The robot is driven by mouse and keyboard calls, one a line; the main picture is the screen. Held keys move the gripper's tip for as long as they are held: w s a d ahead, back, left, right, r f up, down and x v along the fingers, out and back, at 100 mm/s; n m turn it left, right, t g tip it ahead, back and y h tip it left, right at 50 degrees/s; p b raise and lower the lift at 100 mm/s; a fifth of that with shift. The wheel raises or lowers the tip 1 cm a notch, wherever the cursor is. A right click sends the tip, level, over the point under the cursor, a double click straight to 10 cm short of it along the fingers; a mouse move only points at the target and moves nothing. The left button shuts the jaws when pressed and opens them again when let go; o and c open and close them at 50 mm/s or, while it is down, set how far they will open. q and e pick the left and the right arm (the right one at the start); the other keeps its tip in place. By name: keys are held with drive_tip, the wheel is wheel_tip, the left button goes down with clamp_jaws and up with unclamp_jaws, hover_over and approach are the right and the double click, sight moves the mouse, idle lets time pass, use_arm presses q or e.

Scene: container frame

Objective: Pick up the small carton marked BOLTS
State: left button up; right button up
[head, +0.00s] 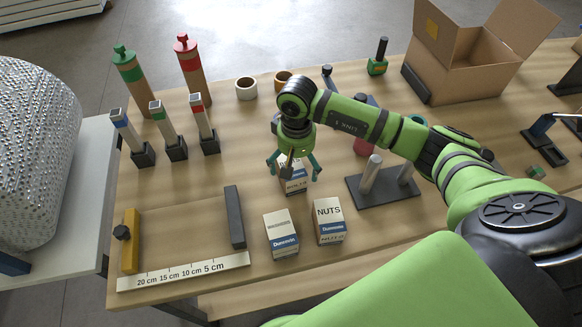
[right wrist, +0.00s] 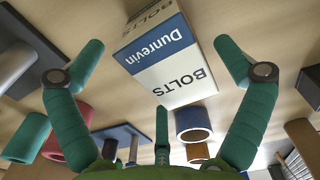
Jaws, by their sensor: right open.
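The small carton marked BOLTS (head: 293,181) stands on the wooden table, white and blue, under my right gripper. In the right wrist view the carton (right wrist: 163,60) shows its BOLTS and Dunrevin lettering between the spread fingers. My right gripper (head: 295,172) is open, its green fingers at either side of the carton's upper part in the head view. I cannot tell whether they touch it. The right wrist view shows the same open fingers (right wrist: 158,48). A carton marked NUTS (head: 328,221) and another Dunrevin carton (head: 281,233), its top label unreadable, stand nearer the front. My left gripper is not in view.
A dark plate with posts (head: 383,187) stands right of the carton. A dark block (head: 235,217) and a white ruler (head: 184,271) lie to the left. Tape rolls (head: 246,89) and an open cardboard box (head: 466,68) are farther back. Table between block and markers is clear.

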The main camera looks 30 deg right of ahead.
drive_tip(key=shift+f, duration=0.4)
drive_tip(key=shift+w, duration=0.1)
drive_tip(key=shift+c, duration=0.8)
drive_tip(key=c, duration=1.4)
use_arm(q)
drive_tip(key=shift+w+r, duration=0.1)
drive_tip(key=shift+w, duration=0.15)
use_arm(e)
drive_tip(key=shift+c, duration=0.4)
